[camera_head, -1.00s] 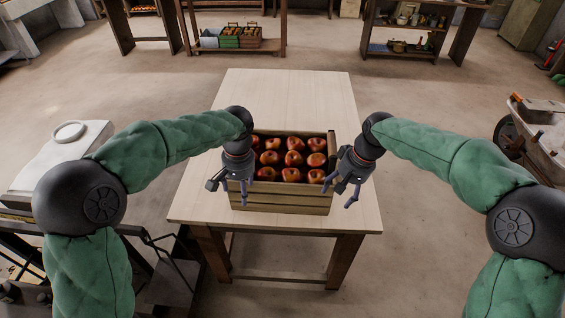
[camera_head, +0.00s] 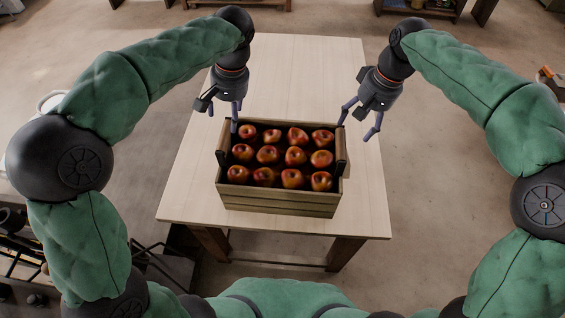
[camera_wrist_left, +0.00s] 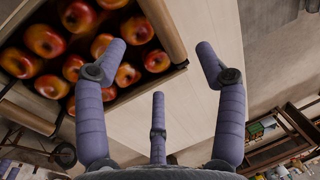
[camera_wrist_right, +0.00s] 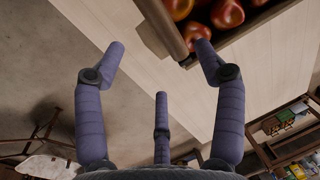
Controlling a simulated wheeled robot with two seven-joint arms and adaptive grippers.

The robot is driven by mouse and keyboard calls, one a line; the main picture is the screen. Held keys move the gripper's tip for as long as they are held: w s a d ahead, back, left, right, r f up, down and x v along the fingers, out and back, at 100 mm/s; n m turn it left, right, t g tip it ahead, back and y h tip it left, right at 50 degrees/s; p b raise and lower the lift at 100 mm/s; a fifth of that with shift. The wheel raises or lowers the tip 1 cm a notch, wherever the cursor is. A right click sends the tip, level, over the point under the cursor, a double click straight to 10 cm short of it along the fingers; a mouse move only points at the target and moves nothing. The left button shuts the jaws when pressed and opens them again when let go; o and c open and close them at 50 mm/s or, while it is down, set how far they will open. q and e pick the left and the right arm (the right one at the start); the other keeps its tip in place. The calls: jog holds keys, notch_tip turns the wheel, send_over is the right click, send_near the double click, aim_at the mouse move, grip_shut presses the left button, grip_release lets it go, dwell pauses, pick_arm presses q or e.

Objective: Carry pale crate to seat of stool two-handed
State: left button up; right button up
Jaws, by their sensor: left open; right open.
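The pale crate (camera_head: 278,201) is a slatted wooden box full of red apples, sitting level on the table. It has a dark upright piece at each short end. My left gripper (camera_head: 223,112) is open above the crate's far left corner. In the left wrist view the crate's end wall (camera_wrist_left: 163,25) lies ahead between the spread fingers. My right gripper (camera_head: 359,128) is open just outside the far right corner. In the right wrist view the crate's end wall (camera_wrist_right: 163,26) shows between its spread fingers. Neither gripper holds anything. I cannot make out the stool for certain.
The pale wooden table (camera_head: 300,70) has bare top behind the crate and strips of free room on both sides. Dark metal framework (camera_head: 160,262) stands at the lower left. Shelving stands at the back, and the concrete floor is open on the right.

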aim_at(227, 134)
pick_arm(q)
jog(key=f, duration=0.3)
jog(key=a+f, duration=0.1)
jog(key=f, duration=0.3)
jog(key=a+f, duration=0.1)
jog(key=f, duration=0.2)
jog(key=shift+f, duration=0.35)
pick_arm(e)
jog(key=f, duration=0.3)
jog(key=a+f, duration=0.1)
jog(key=f, duration=0.3)
jog(key=a+f, duration=0.1)
jog(key=f, duration=0.2)
jog(key=shift+f, duration=0.35)
pick_arm(q)
grip_shut()
pick_arm(e)
grip_shut()
pick_arm(q)
jog(key=shift+w+a+r, duration=0.1)
jog(key=shift+w+r, duration=0.1)
jog(key=shift+r, duration=0.05)
pick_arm(e)
jog(key=shift+w+r, duration=0.2)
jog(key=shift+r, duration=0.1)
